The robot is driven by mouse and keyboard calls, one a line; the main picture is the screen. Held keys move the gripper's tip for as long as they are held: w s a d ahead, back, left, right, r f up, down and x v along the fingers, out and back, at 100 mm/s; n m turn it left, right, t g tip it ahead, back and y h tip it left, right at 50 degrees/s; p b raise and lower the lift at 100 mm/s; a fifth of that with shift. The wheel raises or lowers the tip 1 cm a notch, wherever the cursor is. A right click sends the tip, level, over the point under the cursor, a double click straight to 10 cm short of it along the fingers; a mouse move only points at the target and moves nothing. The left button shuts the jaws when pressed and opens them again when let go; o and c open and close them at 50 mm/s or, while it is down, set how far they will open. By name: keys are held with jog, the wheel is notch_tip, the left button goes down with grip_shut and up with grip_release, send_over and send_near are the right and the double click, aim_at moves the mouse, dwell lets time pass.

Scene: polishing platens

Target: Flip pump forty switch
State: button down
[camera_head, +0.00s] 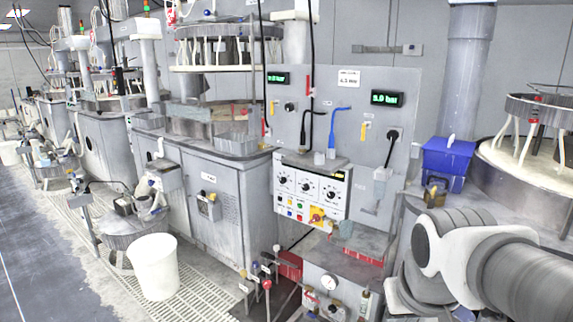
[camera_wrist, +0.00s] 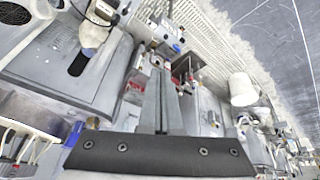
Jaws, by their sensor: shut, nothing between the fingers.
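The grey upright panel (camera_head: 335,105) carries two green displays, a white control box (camera_head: 312,190) with several dark knobs and coloured buttons, and a yellow-and-red switch (camera_head: 317,216) at its lower edge. The labels are too small to read, so I cannot tell which switch is pump forty. A small switch box (camera_head: 208,206) is on the grey cabinet to the left. My gripper (camera_wrist: 162,78) shows in the wrist view, its fingers shut and empty. It is not visible in the head view, where my arm enters at the lower right.
A white bucket (camera_head: 154,266) stands on the floor grating and also shows in the wrist view (camera_wrist: 243,89). A blue bin (camera_head: 447,160) sits right of the panel. A gauge unit (camera_head: 330,282) stands below the panel. Polishing machines line the left. Open floor lies at far left.

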jog(key=s+a+r+t, duration=0.1)
jog(key=s+a+r, duration=0.1)
jog(key=s, duration=0.3)
jog(key=shift+s+a+r+y+p, duration=0.3)
jog(key=shift+a+r+y+p, duration=0.15)
jog(key=shift+r, duration=0.1)
jog(key=shift+w, duration=0.1)
